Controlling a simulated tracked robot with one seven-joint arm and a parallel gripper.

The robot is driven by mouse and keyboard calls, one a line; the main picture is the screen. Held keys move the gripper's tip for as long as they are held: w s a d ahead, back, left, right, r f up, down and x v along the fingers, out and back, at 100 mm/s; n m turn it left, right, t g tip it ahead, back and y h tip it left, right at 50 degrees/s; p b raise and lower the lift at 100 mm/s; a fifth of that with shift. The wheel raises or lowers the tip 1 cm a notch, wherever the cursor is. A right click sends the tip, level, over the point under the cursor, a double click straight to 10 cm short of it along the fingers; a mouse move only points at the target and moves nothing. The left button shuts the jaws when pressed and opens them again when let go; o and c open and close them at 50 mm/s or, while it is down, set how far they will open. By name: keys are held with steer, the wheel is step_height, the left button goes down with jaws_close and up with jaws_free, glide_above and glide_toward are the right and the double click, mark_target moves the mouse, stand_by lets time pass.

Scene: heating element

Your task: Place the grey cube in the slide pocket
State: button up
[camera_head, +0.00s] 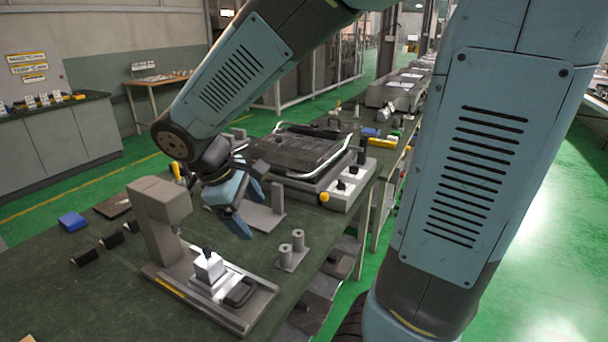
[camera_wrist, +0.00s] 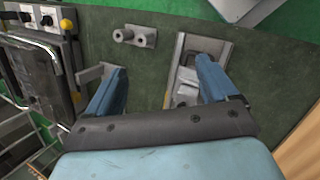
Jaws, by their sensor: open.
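A pale grey cube-like block (camera_head: 209,268) with a dark knob on top sits on the slide (camera_head: 262,304) of the grey press fixture (camera_head: 157,213). Whether it sits fully down in the pocket I cannot tell; the pocket itself is hidden. The slide has a dark handle at its front. In the wrist view the slide (camera_wrist: 216,46) lies beside the right finger, which partly covers the fixture. My gripper (camera_head: 253,212) is open and empty, tilted down above the bench, up and right of the block and apart from it. Its spread blue fingers also show in the wrist view (camera_wrist: 155,75).
A stand with two grey posts (camera_head: 292,250) is right of the fixture. A grey angled bracket (camera_head: 262,211) stands behind my gripper. A dark-topped machine with knobs (camera_head: 308,158) is farther back. A blue block (camera_head: 72,221) and black pieces lie left. The bench's right edge is near.

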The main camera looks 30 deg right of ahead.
steer(key=s+d+r+m+t+y, duration=0.4)
steer(key=s+d+r+m, duration=0.3)
steer(key=d+r+m, duration=0.1)
steer(key=shift+s+d+r+m+t+y, duration=0.2)
steer(key=shift+s+r+m+t+y, duration=0.2)
steer(key=shift+r+m, duration=0.5)
